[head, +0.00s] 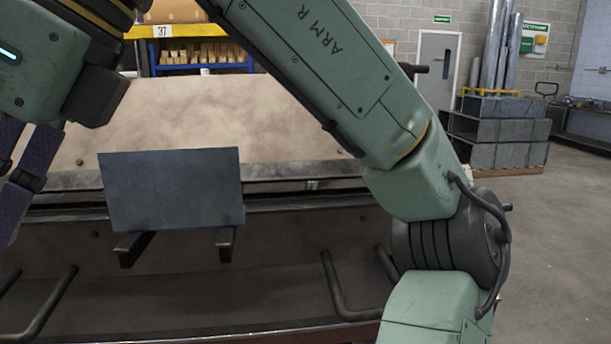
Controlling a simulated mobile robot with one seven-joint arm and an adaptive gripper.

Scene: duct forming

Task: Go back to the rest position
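My gripper (18,190) hangs at the left edge of the head view, with dark fingers pointing down. It is partly cut off by the frame, so its opening does not show clearly. No held object is visible at the part of the fingers in view. A flat dark blue-grey sheet (170,190) stands tilted on two dark support arms at the front of a large machine (290,115). The gripper is left of the sheet, with a visible gap between them. My green arm crosses the view from top centre to lower right, hiding part of the machine.
Bent dark bars (335,290) stick out from the machine's lower front. A shelf with cartons (198,53) stands behind it. Stacked grey ducts (495,130) sit on a pallet at the back right, near a grey door (437,70). The floor (560,235) at right is clear.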

